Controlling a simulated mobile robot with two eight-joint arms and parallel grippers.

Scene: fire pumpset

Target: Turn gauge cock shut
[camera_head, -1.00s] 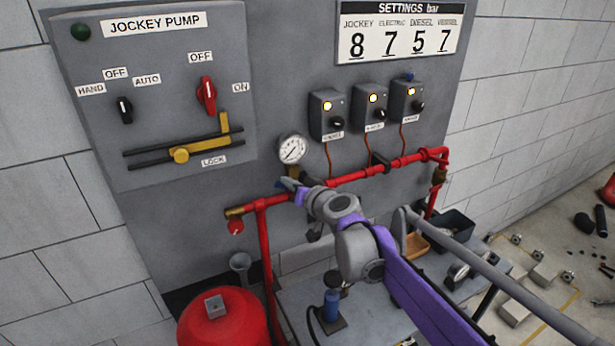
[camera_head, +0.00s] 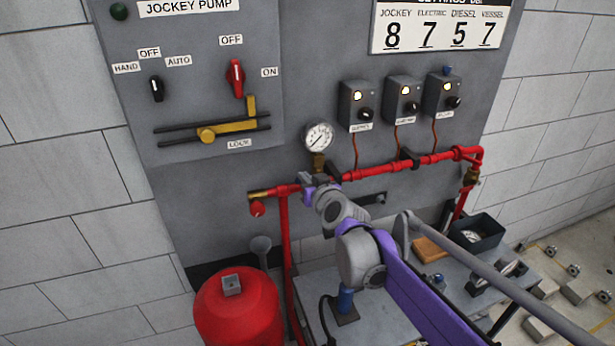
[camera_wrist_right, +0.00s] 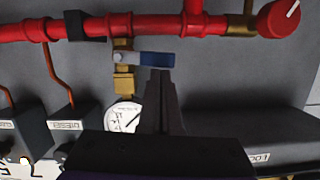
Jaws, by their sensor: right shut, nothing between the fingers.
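The gauge cock is a small brass valve (camera_wrist_right: 124,80) under the red pipe in the right wrist view, which looks upside down. Its blue lever (camera_wrist_right: 157,58) lies sideways, roughly parallel to the pipe. The brass part also shows below the round white pressure gauge (camera_head: 319,137) in the head view (camera_head: 318,163). My right gripper (camera_wrist_right: 160,74) is shut and empty, its fingertips at the blue lever; whether they touch it I cannot tell. In the head view the right gripper (camera_head: 308,182) is just below the gauge, and the lever is hidden there. My left gripper is out of view.
The red pipe (camera_head: 364,173) runs across the grey panel, with a red knob (camera_head: 257,208) at its left end. Switch boxes (camera_head: 358,106) with thin copper lines sit above it. A red vessel (camera_head: 237,308) stands at lower left. A dark tray (camera_head: 477,236) lies at right.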

